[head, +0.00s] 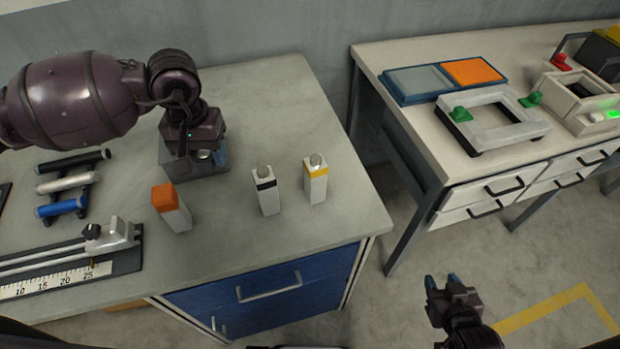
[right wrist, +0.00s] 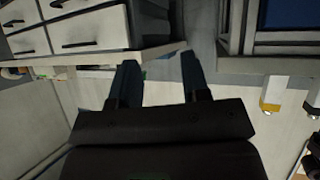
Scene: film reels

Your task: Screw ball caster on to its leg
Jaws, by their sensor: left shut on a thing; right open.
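Three white square legs stand on the grey bench in the head view: one with an orange top (head: 172,208), one with a black band (head: 266,190) and one with a yellow band (head: 315,180). The black and yellow legs each carry a silver ball on top; none shows on the orange one. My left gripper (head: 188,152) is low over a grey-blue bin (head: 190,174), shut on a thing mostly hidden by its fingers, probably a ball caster. A silver piece (head: 204,154) shows beside the fingers. My right gripper (head: 443,284) is open and empty over the floor; its fingers show in its wrist view (right wrist: 160,85).
Black, white and blue cylinders (head: 62,207) on a rack and a ruler slide fixture (head: 70,265) lie left. The bench (head: 265,105) is clear behind the legs. A second table (head: 400,60) with trays and fixtures stands right, across a gap.

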